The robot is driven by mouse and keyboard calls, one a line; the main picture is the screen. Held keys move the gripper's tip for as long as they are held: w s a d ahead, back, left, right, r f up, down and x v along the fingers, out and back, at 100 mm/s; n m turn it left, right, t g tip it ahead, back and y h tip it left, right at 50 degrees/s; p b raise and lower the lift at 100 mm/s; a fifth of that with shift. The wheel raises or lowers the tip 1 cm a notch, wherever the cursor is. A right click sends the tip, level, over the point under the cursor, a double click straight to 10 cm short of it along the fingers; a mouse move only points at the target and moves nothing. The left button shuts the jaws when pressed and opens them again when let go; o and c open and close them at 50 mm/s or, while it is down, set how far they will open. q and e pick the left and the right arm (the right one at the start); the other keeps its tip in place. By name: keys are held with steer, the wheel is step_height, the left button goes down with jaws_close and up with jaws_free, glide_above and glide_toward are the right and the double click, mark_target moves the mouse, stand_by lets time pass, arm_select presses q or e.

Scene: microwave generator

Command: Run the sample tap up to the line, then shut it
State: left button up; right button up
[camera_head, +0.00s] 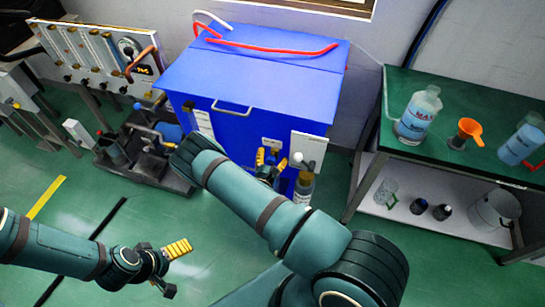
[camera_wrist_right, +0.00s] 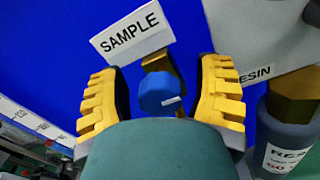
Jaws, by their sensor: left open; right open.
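A blue tap knob (camera_wrist_right: 160,93) on a brass fitting sits under a white label reading SAMPLE (camera_wrist_right: 131,33) in the right wrist view. My right gripper (camera_wrist_right: 161,68) is open, with one yellow finger on each side of the knob and visible gaps between. In the head view my right gripper (camera_head: 269,160) is at the front of the blue cabinet (camera_head: 262,75), where my arm partly hides the tap. My left gripper (camera_head: 168,262) is open and empty over the green floor. I cannot make out a fill line or a vessel below the tap.
A grey bottle (camera_wrist_right: 285,140) with a brass neck stands close to the right finger, beside a RESIN label. A gauge panel (camera_head: 95,55) stands at the left.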

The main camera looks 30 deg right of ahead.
jaws_close()
steer(key=shift+n, duration=1.5)
jaws_free()
steer(key=shift+a, duration=0.1)
steer(key=v, duration=1.2)
steer(key=shift+s, duration=0.1)
